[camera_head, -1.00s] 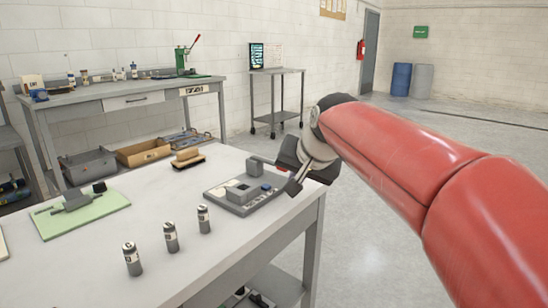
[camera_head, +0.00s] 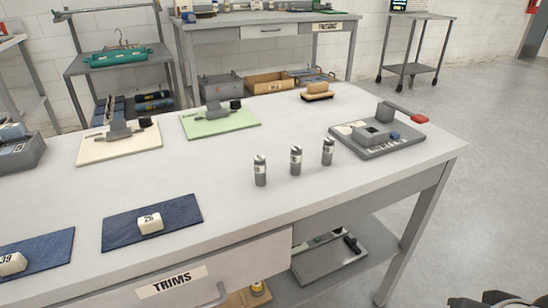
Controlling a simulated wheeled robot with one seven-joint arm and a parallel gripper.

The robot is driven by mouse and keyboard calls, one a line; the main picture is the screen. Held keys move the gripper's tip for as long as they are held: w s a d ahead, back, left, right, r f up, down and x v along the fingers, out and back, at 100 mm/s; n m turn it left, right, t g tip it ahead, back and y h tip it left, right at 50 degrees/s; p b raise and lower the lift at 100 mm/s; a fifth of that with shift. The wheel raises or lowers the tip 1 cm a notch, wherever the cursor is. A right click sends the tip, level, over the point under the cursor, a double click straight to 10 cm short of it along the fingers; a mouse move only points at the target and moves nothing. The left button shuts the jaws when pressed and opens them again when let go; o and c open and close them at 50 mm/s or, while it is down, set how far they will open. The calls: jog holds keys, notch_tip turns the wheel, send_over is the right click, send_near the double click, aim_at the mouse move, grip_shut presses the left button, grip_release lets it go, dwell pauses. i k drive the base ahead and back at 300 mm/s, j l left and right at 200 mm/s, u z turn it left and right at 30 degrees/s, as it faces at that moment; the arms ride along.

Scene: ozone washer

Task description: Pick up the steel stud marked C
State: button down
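Only a dark part of my gripper (camera_head: 497,301) shows, cut off at the bottom right corner. It is off the table's right side, well apart from the studs. Its fingers cannot be made out.
A grey fixture (camera_head: 376,139) with a red handle stands right of the studs. A wooden brush (camera_head: 317,92), a green mat (camera_head: 238,121), a cream mat (camera_head: 95,148) and blue mats with white blocks lie around. The tabletop (camera_head: 230,180) around the studs is clear.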

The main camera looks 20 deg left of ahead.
aim_at(259, 162)
jog(key=u, duration=1.55)
